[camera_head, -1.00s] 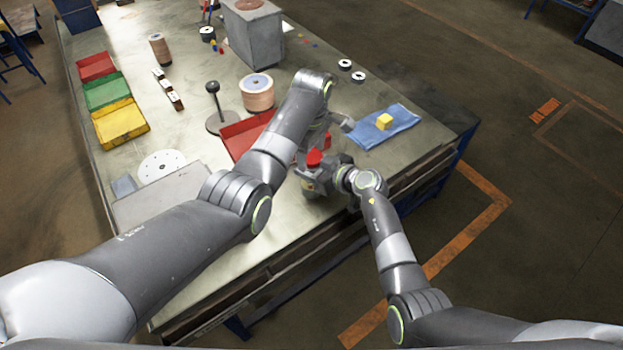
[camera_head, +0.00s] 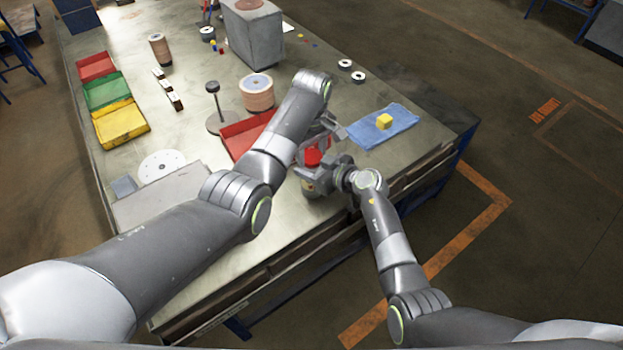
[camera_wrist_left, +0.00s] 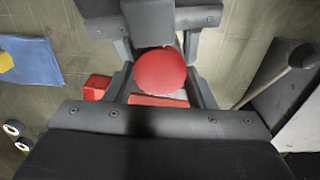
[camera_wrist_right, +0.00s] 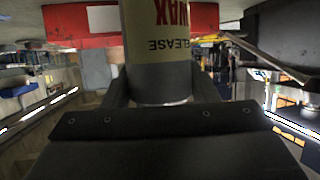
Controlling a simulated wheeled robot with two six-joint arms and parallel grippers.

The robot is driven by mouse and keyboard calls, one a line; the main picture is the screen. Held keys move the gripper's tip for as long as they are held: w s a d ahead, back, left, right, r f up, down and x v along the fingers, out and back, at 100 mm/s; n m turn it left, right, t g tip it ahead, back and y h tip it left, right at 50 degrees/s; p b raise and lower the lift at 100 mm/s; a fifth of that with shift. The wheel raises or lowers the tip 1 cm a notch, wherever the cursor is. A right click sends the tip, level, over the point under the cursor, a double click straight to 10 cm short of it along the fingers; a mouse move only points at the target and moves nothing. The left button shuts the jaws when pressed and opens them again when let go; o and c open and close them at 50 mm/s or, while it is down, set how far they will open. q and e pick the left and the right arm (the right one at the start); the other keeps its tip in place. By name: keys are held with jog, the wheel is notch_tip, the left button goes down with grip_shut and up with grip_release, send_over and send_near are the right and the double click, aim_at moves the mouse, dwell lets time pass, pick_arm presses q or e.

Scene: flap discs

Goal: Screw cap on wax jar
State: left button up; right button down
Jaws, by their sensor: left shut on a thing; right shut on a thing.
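The wax jar (camera_wrist_right: 157,65) is a pale and grey cylinder with upside-down "WAX" and "RELEASE" lettering in the right wrist view. My right gripper (camera_wrist_right: 162,90) is shut on it and holds it near the table's front edge. The round red cap (camera_wrist_left: 160,72) sits between the fingers of my left gripper (camera_wrist_left: 162,80), which is shut on it. In the head view the red cap (camera_head: 313,156) is at the jar's upper end, directly above my right gripper (camera_head: 322,180). The grippers hide the seam, so I cannot tell how the cap sits.
A blue cloth (camera_head: 390,128) with a yellow block (camera_head: 384,121) lies to the right. A red tray (camera_head: 238,137) lies left of the grippers. A spindle stand (camera_head: 213,100) and a copper-coloured spool (camera_head: 257,97) stand behind. A small red object (camera_wrist_left: 97,88) shows beside the left fingers.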

pick_arm(q)
jog(key=m, duration=0.5)
jog(key=o, duration=1.1)
jog(key=shift+r, duration=2.25)
jog(key=shift+c, duration=0.5)
jog(key=r+n, duration=0.1)
jog(key=n, duration=0.3)
jog(key=shift+r, duration=0.4)
jog(key=n, duration=0.2)
jog(key=r+n, duration=0.1)
jog(key=n, duration=0.2)
jog(key=shift+r+n, duration=0.3)
jog(key=shift+r, duration=0.05)
